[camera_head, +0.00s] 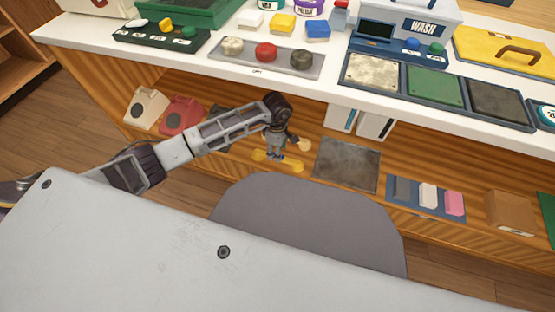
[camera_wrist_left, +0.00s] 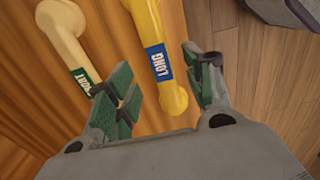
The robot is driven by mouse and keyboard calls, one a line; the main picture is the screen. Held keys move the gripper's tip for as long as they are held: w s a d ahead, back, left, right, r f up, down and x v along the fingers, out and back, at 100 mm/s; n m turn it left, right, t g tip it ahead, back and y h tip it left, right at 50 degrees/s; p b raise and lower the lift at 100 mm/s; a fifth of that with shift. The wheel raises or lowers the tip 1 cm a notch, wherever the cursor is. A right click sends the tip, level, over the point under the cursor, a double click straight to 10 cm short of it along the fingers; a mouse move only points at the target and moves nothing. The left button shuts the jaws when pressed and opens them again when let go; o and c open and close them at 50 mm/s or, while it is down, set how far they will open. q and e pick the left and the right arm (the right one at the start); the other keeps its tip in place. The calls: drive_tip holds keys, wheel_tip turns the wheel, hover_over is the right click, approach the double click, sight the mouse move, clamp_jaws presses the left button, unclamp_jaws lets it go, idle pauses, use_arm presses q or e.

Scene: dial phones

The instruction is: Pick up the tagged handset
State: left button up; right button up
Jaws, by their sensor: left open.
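A yellow handset (camera_wrist_left: 157,60) with a blue tag reading LONG lies on the wooden shelf in the left wrist view. A cream handset (camera_wrist_left: 68,35) with a green tag, its word only partly readable, lies left of it. In the head view the yellow handset (camera_head: 290,166) shows below my gripper and one end of the cream handset (camera_head: 304,145) shows to its right. My left gripper (camera_wrist_left: 160,78) is open, its green-padded fingers to either side of the yellow handset in the picture. I cannot tell the height between them. My left gripper in the head view (camera_head: 276,152) hides part of both handsets.
Cream (camera_head: 147,106) and red (camera_head: 182,114) phones stand on the shelf to the left. A grey mat (camera_head: 346,164) lies right of my gripper. The white counter (camera_head: 210,73) overhangs the shelf, with trays and blocks on it.

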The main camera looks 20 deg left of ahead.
use_arm(q)
drive_tip(key=shift+f, duration=0.1)
drive_tip(key=shift+s+d+f+b, duration=0.1)
drive_tip(key=shift+f+b, duration=1)
drive_tip(key=shift+f, duration=0.7)
drive_tip(key=shift+f+b, duration=0.3)
drive_tip(key=shift+f, duration=0.4)
clamp_jaws()
